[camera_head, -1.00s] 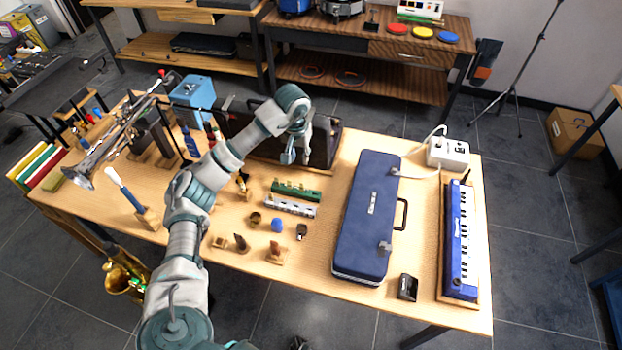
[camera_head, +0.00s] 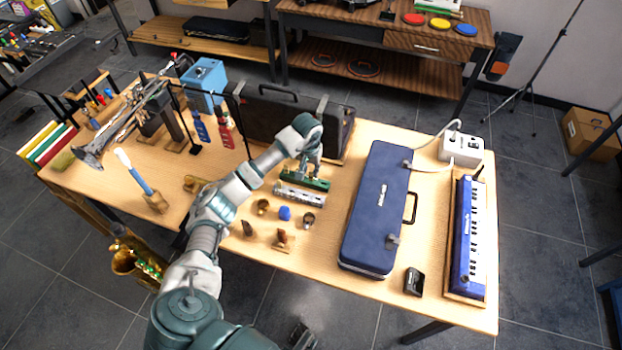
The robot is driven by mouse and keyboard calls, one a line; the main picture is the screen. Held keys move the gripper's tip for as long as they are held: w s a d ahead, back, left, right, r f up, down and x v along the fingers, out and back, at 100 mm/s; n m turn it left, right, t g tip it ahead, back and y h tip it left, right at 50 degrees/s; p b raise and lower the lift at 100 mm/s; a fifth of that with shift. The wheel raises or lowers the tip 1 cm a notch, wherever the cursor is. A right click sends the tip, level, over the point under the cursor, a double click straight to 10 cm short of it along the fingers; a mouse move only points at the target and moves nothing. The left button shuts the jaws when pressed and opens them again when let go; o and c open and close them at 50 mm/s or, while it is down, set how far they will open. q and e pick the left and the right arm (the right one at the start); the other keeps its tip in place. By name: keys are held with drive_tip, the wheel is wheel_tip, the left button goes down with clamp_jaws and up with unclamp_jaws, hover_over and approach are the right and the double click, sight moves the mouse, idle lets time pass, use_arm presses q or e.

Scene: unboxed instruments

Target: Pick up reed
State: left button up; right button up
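Several small pieces stand on the wooden table in front of my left arm. A small dark brown upright piece (camera_head: 247,229) is close to my forearm, and another brown piece sits on a small wooden stand (camera_head: 282,241). I cannot tell which of these is the reed. My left gripper (camera_head: 309,172) points down over the green harmonica (camera_head: 318,184), behind the small pieces. Its fingers are too small and overlapped to tell whether they are open or shut, or whether they touch the harmonica. My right gripper is not recognisable in view.
A blue case (camera_head: 378,205) and blue keyboard (camera_head: 468,240) stand right. A black case (camera_head: 275,118) stands behind; a trumpet (camera_head: 125,125) is left.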

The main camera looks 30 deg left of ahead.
sight(311, 178)
use_arm(q)
drive_tip(key=f, duration=0.2)
drive_tip(key=shift+w+f, duration=0.2)
drive_tip(key=shift+f, duration=0.1)
drive_tip(key=shift+r, duration=0.1)
drive_tip(key=c, duration=0.4)
drive_tip(key=shift+c, duration=0.2)
